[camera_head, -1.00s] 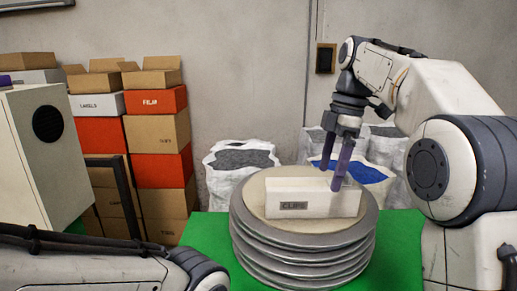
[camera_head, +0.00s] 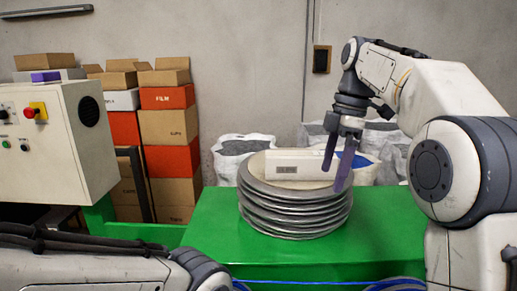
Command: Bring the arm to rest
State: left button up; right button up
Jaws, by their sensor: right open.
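My right arm comes in from the right, and its gripper (camera_head: 338,170) hangs with its purple fingers pointing down, open. The fingers show in front of the right end of a white box labelled CLIPS (camera_head: 290,166). I see nothing held between them. The box lies on top of a stack of round metal plates or discs (camera_head: 295,212) on the green table (camera_head: 220,245). My left arm lies across the lower left, and its gripper is out of view. A blue cable (camera_head: 320,282) runs along the table's near edge at the bottom.
A cream control cabinet (camera_head: 60,145) with a red button stands at the left. Stacked cartons (camera_head: 168,130) stand behind it. White sacks (camera_head: 235,148) stand behind the table. The green table is bare left and right of the stack.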

jog(key=s+a+f+m+b, duration=0.3)
jog(key=s+a+f, duration=0.3)
jog(key=f, duration=0.2)
jog(key=s+a+f+m+b, duration=0.2)
jog(key=s+a+f+b, duration=0.3)
jog(key=f, duration=0.4)
jog(key=s+f+m+b, duration=0.3)
jog(key=s+f+m, duration=0.2)
jog(key=s+f, duration=1.2)
jog(key=shift+m+h, duration=0.3)
jog(key=shift+h, duration=0.1)
jog(key=shift+s, duration=0.1)
